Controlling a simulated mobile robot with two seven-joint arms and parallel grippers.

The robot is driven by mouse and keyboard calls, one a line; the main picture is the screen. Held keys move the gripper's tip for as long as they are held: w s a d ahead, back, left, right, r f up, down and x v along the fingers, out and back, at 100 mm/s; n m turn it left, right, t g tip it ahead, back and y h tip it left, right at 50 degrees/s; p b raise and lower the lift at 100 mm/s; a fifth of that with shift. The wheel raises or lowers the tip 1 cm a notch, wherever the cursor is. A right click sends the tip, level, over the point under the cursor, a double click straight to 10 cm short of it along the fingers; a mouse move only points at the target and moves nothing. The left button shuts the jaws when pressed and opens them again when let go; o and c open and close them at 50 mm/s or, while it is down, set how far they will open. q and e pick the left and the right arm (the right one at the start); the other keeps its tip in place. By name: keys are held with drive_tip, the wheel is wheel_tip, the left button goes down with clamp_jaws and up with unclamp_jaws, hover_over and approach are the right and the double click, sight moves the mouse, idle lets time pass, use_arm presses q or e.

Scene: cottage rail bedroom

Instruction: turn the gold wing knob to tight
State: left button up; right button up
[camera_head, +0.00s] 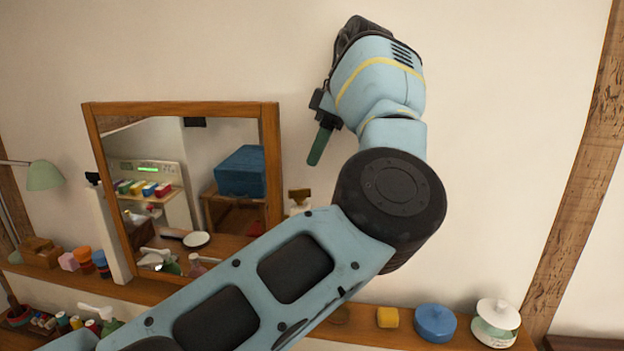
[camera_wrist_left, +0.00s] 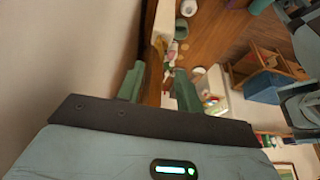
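The gold wing knob (camera_head: 299,196) shows as a small brownish-gold piece on the post at the right side of the wooden-framed mirror (camera_head: 272,150). How far it is turned is too small to tell. My left gripper (camera_head: 320,147) is up and to the right of the knob, in front of the wall, with its green fingers pointing down and left. It is apart from the knob. In the left wrist view my left gripper (camera_wrist_left: 159,80) has its two green fingers spread with nothing between them. My right gripper is not in view.
The mirror stands on a wooden shelf (camera_head: 365,328). A yellow block (camera_head: 387,317), a blue pot (camera_head: 435,323) and a white-lidded jar (camera_head: 496,322) stand at its right. A green lamp (camera_head: 44,175) is at the left. My left arm crosses in front of the shelf. The wall above is clear.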

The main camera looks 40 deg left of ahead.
sight(303, 189)
use_arm(q)
drive_tip(key=shift+x, duration=3.9)
drive_tip(key=shift+s, duration=0.2)
drive_tip(key=shift+c, duration=0.4)
